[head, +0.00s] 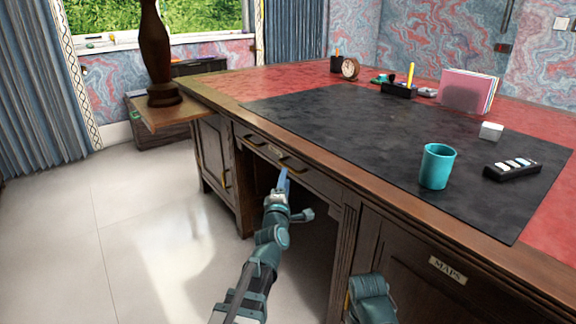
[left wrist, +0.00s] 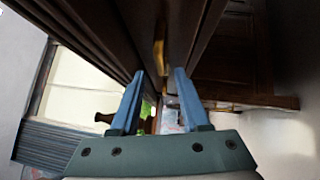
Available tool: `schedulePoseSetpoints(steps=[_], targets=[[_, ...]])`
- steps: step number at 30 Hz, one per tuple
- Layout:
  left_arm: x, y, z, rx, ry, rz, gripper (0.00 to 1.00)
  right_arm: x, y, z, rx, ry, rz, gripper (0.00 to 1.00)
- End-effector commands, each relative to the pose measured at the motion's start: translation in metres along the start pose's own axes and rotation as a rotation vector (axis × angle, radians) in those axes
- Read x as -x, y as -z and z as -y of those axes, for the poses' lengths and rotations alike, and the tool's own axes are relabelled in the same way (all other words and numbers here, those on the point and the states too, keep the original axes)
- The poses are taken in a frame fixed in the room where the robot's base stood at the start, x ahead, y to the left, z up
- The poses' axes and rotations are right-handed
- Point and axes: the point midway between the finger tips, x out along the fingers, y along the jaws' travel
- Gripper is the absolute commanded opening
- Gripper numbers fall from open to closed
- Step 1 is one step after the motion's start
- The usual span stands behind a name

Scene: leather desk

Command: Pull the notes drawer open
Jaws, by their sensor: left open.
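A wide wooden drawer (head: 312,178) sits under the desk's front edge, above the knee space. It looks shut. It has two brass handles, the left one (head: 255,142) and the right one (head: 291,164), with a small label between them too small to read. My left gripper (head: 284,178) is just below the right handle and points up at the drawer. In the left wrist view the two blue fingers (left wrist: 160,85) are apart with nothing between them, and a brass handle (left wrist: 160,52) shows ahead of them. I cannot tell whether they touch it.
A door or drawer labelled MAPS (head: 420,275) is at the right. The desk top bears a black mat (head: 330,120), a teal mug (head: 436,166) and a black tray (head: 511,171). A cabinet (head: 213,160) with a brass handle stands left. The floor in front is clear.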

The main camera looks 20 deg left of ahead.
Motion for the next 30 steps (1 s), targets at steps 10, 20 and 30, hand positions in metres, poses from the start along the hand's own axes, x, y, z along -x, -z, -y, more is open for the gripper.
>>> schedulePoseSetpoints(steps=[10,20,30], targets=[[-0.05,-0.002,-0.002,-0.001,0.0,0.0,0.46,0.009,-0.001,-0.001,0.002,0.0,0.0,0.5],[-0.052,-0.002,-0.001,-0.001,0.0,-0.001,0.44,0.009,-0.001,-0.001,0.002,0.0,0.0,0.5],[-0.052,-0.002,-0.001,-0.001,0.0,0.0,0.0,0.009,-0.001,-0.001,0.002,0.0,0.0,0.5]])
